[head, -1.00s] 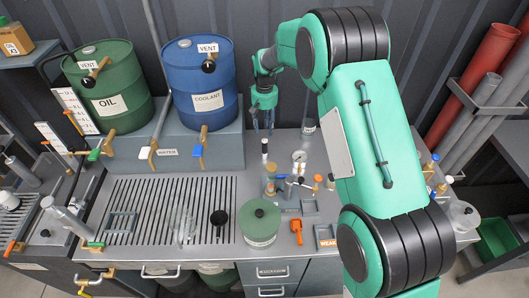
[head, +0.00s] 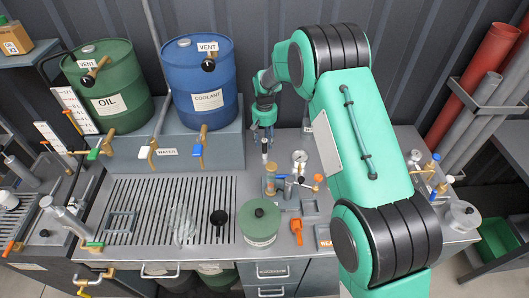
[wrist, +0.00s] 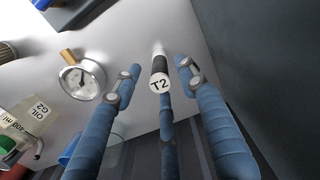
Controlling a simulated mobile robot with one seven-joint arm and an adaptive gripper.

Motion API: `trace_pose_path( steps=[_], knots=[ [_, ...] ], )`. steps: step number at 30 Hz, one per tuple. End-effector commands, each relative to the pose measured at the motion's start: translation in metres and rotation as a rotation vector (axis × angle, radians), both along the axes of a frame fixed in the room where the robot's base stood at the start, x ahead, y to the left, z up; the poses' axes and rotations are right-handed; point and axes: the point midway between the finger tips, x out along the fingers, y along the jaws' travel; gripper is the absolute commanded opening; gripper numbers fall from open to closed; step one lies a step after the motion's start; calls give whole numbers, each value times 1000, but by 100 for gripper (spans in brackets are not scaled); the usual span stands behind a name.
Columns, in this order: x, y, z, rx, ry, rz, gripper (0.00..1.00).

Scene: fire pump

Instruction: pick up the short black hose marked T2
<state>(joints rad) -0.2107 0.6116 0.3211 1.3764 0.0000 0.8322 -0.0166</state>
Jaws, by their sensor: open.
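The short black hose marked T2 stands upright on the bench, with white at its top end. In the head view the hose (head: 264,147) is just below my gripper (head: 264,130). In the wrist view the white T2 end of the hose (wrist: 160,84) shows between the blue fingers of my gripper (wrist: 157,72). The fingers are spread, with gaps on both sides of the hose. A further finger is in the lower middle, and I cannot tell whether it touches the hose.
A round pressure gauge (wrist: 82,80) stands left of the fingers, also in the head view (head: 299,158). A bottle labelled OIL G2 (wrist: 24,132) is further left. The blue coolant drum (head: 203,85) and its step are left of my gripper. A dark wall rises behind.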

Motion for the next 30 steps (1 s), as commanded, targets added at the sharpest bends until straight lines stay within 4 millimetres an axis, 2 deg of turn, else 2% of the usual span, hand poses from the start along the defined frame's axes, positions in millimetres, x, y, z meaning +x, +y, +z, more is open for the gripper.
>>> trace_pose_path(
  steps=[10,22,30],
  knots=[
    [0,0,-4,0,1,0,42],
    [-1,0,-45,0,1,0,42],
    [-1,0,-52,0,0,0,42]
  ],
)
